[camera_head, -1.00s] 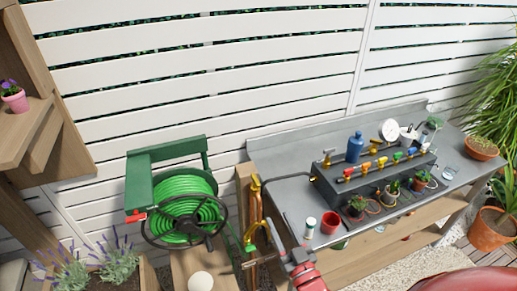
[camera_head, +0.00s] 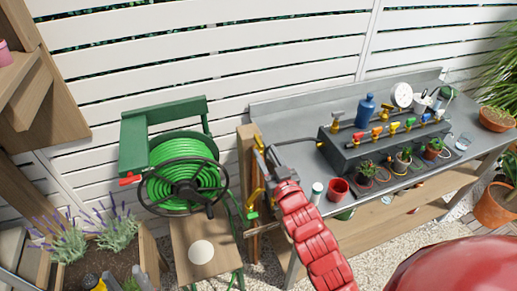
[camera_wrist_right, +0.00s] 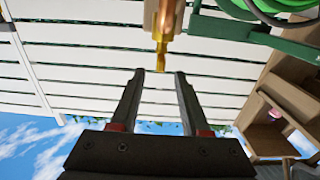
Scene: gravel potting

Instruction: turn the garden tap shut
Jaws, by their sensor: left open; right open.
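Brass tap fittings sit on a wooden post (camera_head: 246,160) between the hose reel and the bench. A brass piece (camera_head: 258,143) shows at its top, and a yellow fitting with a green part (camera_head: 252,208) lower down. My right gripper (camera_head: 268,157) is at the upper part of the post, partly covering the pipework. In the right wrist view its open jaws (camera_wrist_right: 160,72) are empty, and a brass fitting (camera_wrist_right: 161,45) lines up between the fingertips. I cannot tell whether they touch it, nor how the tap handle is turned. My left gripper is not visible.
The green hose reel (camera_head: 187,178) stands left of the post. A grey bench (camera_head: 290,120) on the right carries a manifold with coloured valves (camera_head: 385,140), a red cup (camera_head: 338,189) and small plants.

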